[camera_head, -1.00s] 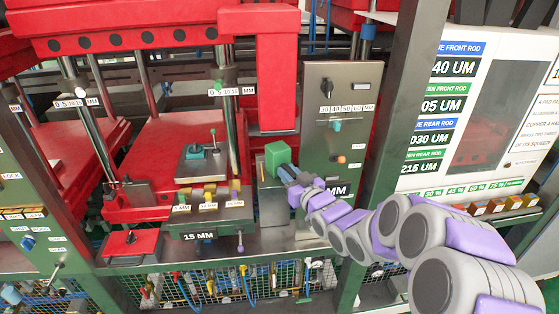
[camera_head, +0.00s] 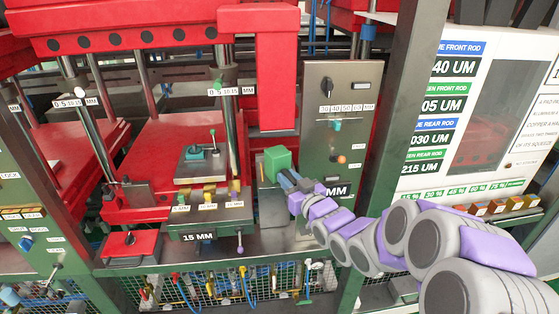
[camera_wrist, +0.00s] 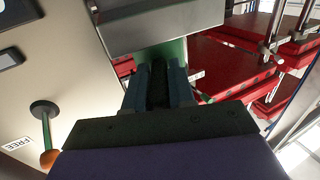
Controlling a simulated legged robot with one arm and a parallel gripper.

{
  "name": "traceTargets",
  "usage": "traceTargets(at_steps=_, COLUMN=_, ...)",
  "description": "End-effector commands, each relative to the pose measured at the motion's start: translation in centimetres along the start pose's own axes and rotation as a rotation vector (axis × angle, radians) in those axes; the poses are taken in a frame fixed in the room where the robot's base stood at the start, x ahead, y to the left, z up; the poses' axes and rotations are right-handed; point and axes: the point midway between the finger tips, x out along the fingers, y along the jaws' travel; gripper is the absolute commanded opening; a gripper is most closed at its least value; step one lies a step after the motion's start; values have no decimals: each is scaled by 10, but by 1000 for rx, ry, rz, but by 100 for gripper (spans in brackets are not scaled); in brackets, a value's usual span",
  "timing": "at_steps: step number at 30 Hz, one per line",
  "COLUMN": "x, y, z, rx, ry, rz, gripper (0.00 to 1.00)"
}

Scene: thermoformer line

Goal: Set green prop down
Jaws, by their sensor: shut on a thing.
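The green prop (camera_head: 277,161) is a block at the end of my arm, in front of the grey metal panel and right of the press. My gripper (camera_head: 286,179) is shut on it from the lower right. In the wrist view, part of a green surface (camera_wrist: 168,50) shows beyond and between the gripper's fingers (camera_wrist: 160,85). The block's underside is hard to see. I cannot tell whether it touches the grey upright piece (camera_head: 271,205) below it.
The red press (camera_head: 165,150) with its metal rods stands to the left. The control panel (camera_head: 335,115) with knobs is just behind and right of my gripper; an orange-tipped lever (camera_wrist: 47,158) shows close in the wrist view. A dark post (camera_head: 398,110) stands farther right. A metal ledge (camera_head: 275,238) runs below.

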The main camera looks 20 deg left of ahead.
Motion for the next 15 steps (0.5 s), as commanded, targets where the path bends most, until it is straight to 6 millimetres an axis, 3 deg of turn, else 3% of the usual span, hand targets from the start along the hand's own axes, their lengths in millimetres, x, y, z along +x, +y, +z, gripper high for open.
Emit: traceTargets(at_steps=15, x=-12, y=-6, z=2, rx=3, ry=-4, rz=0, gripper=0)
